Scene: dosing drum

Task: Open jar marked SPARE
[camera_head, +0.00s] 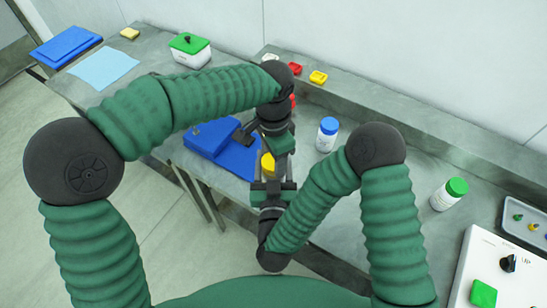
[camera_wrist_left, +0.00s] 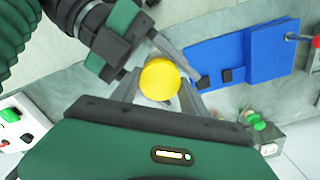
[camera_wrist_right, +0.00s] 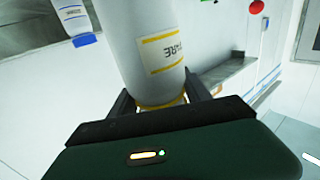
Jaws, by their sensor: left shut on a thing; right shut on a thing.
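The white jar has a yellow lid (camera_head: 268,163), which shows between my two grippers in the head view. In the left wrist view the lid (camera_wrist_left: 160,80) sits between the fingertips of my left gripper (camera_head: 276,145), which is shut on it. My right gripper (camera_head: 272,182) comes from the near side and is shut on the jar body. In the right wrist view the white body (camera_wrist_right: 150,35) carries a yellow-edged label (camera_wrist_right: 168,52) with dark letters, upside down and partly readable. My arms hide most of the jar in the head view.
A blue-lidded jar (camera_head: 327,134) and a green-lidded jar (camera_head: 449,194) stand on the bench to the right. Blue cases (camera_head: 212,137) lie just left of my grippers. A green-lidded tub (camera_head: 190,49) stands at the back. A white panel (camera_head: 490,262) is at the lower right.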

